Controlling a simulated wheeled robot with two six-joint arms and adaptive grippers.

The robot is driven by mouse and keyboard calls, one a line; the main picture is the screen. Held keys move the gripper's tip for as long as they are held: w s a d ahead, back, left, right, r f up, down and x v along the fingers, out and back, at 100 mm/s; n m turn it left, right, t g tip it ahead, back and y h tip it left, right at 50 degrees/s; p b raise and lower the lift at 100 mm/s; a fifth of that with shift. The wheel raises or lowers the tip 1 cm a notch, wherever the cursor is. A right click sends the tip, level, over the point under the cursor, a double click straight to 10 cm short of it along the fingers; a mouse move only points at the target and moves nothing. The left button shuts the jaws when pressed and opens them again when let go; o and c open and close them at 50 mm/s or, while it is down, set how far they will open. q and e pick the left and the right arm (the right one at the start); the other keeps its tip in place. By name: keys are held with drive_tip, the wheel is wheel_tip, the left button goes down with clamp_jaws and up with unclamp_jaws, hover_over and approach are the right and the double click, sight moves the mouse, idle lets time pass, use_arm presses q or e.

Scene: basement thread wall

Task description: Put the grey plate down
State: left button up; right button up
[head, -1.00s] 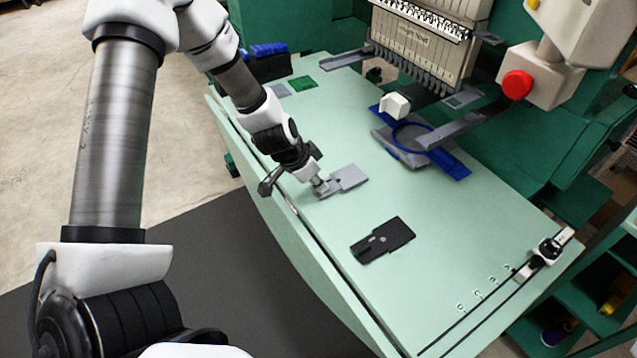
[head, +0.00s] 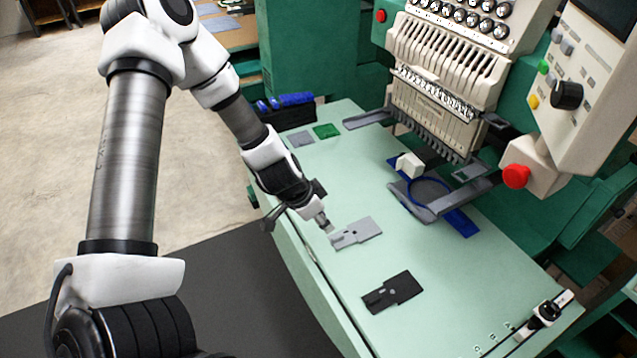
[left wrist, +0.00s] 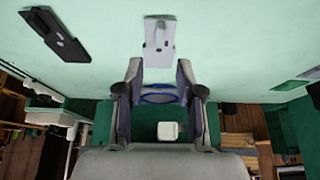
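The grey plate (head: 362,232) lies flat on the pale green table (head: 335,285), its narrow tab pointing to the left. My left gripper (head: 327,226) is just off that tab end, close above the table. My right gripper is not in view.
A black plate (head: 393,292) lies nearer on the table. A blue hoop (head: 452,215) with a grey holder sits under the embroidery machine head (head: 435,110). Small green (head: 326,131) and grey (head: 301,139) patches lie at the far left. Bare table surrounds the plates.

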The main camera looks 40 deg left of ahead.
use_arm(q)
drive_tip(key=s+d+f+n+g, duration=0.1)
drive_tip(key=s+d+f, duration=0.2)
drive_tip(key=s, duration=0.4)
drive_tip(key=s+d+f+n+g+y+p, duration=0.1)
drive_tip(key=s+d+f+n+g, duration=0.1)
drive_tip(key=s, duration=0.5)
drive_tip(key=s+d+f+n+g, duration=0.1)
drive_tip(key=s+d+f, duration=0.3)
drive_tip(key=s+f, duration=0.2)
drive_tip(key=shift+s+d+f+n+g+y, duration=0.2)
drive_tip(key=shift+s+f+n+g+y, duration=0.2)
drive_tip(key=shift+s, duration=0.65)
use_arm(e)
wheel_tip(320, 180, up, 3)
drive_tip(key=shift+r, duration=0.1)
use_arm(q)
drive_tip(key=shift+w+d, duration=0.1)
drive_tip(key=shift+d, duration=0.05)
drive_tip(key=shift+d+r, duration=0.1)
